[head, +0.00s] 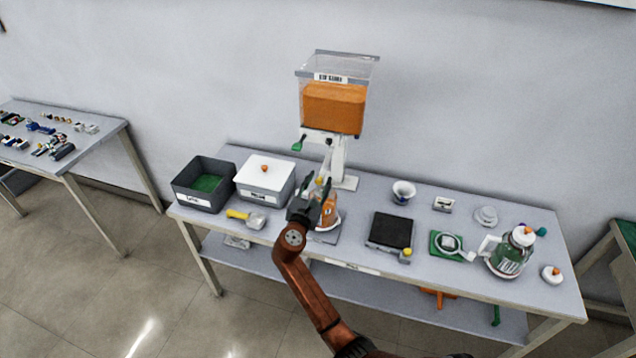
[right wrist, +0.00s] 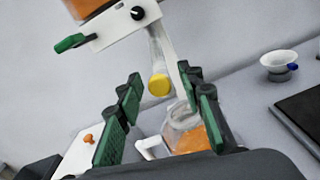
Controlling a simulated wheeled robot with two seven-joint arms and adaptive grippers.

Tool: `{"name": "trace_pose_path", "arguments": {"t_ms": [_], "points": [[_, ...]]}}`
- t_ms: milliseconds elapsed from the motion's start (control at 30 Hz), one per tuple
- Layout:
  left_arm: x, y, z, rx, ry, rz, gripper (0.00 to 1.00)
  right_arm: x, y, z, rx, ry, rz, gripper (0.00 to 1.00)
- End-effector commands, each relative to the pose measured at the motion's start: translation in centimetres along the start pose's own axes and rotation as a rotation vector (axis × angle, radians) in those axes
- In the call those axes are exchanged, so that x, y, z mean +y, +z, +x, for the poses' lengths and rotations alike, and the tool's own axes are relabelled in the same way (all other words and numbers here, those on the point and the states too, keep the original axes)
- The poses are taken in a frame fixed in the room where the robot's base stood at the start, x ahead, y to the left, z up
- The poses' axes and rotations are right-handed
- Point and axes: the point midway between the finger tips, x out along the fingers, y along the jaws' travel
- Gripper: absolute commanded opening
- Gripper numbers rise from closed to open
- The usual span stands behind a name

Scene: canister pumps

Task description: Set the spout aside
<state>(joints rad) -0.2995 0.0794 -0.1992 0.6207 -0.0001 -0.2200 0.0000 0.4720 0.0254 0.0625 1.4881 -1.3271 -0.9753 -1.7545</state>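A clear tube with a yellow end (right wrist: 159,86) hangs below the dispenser (head: 335,103) and looks like the spout. In the right wrist view it stands between the fingers of my right gripper (right wrist: 159,75), with space on both sides. My right gripper (head: 316,184) is open and empty, reaching up just under the dispenser. A clear jar with orange contents (right wrist: 184,133) stands below the tube; in the head view the gripper partly covers the jar (head: 331,212). My left gripper is out of view.
A dark bin (head: 193,203), a white lidded box (head: 276,180) and a yellow-handled scoop (head: 248,217) are to the left. A black-topped scale (head: 390,232), a white bowl (head: 403,190), a green mat (head: 437,252) and a pump bottle (head: 508,262) are to the right. A green lever (right wrist: 72,43) juts from the dispenser.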

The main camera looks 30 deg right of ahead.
Motion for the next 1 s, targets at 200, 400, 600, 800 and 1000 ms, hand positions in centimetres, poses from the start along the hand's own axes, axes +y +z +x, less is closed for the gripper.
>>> {"name": "trace_pose_path", "arguments": {"t_ms": [200,400,600,800,1000], "points": [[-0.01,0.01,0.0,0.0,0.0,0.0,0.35,0.0,-0.03,-0.03,0.0,0.0,0.0,0.18],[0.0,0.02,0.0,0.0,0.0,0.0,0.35,0.01,-0.04,-0.04,0.001,0.0,0.0,0.04],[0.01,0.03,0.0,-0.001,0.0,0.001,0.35,0.02,-0.05,-0.05,0.001,0.0,0.0,0.0],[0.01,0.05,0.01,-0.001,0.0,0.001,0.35,0.04,-0.06,-0.06,0.001,0.001,0.001,0.0],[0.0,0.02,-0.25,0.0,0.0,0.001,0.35,0.21,-0.02,-0.17,0.003,0.012,0.0,0.0]]}}
